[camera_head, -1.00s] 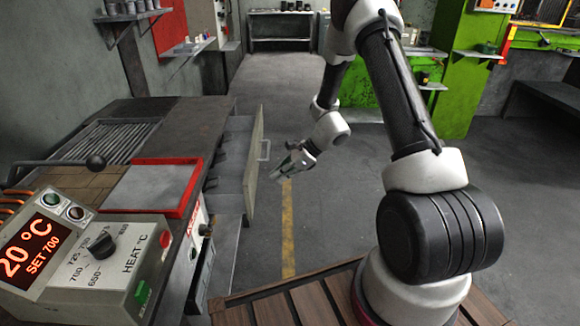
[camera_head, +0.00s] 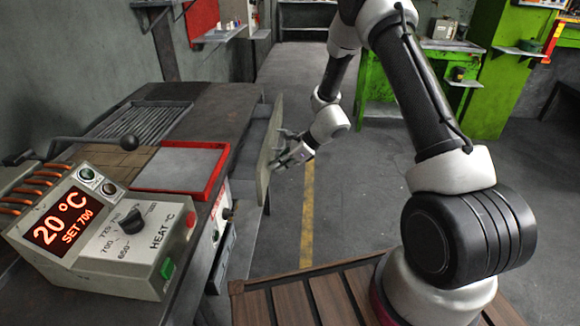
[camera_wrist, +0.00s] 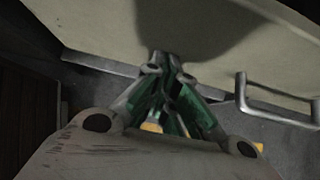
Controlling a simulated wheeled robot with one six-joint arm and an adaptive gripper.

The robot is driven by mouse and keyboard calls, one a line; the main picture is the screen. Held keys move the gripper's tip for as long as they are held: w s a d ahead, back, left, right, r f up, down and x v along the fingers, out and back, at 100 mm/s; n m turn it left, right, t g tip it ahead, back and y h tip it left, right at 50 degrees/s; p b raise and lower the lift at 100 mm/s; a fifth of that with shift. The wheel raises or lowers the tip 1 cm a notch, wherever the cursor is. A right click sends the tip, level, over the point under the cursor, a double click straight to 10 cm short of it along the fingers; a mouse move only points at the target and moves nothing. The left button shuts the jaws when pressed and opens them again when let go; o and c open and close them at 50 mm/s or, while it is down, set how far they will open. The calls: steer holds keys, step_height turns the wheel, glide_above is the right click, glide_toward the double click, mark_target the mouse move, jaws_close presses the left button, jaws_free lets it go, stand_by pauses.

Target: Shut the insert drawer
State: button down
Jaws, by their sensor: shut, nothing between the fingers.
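The insert drawer's pale front panel (camera_head: 268,158) stands out from the right side of the workbench, so the drawer is partly open. A strip of its grey inside (camera_head: 246,150) shows between the bench and the panel. My gripper (camera_head: 281,152) is at the outer face of the panel. In the wrist view my gripper (camera_wrist: 165,62) is shut and empty, its tips at or very near the beige panel (camera_wrist: 120,28); contact is not certain. The metal bar handle (camera_wrist: 272,110) is to the right of the fingers, not held.
The heater control box (camera_head: 110,235) with its lit display is at the front left. A red-edged plate (camera_head: 180,168) lies on the bench top. The floor right of the drawer is clear. Green shelving (camera_head: 440,65) stands further back.

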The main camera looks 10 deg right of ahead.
glide_above(252, 175)
steer(key=shift+s, duration=0.1)
steer(key=shift+a+r, duration=0.1)
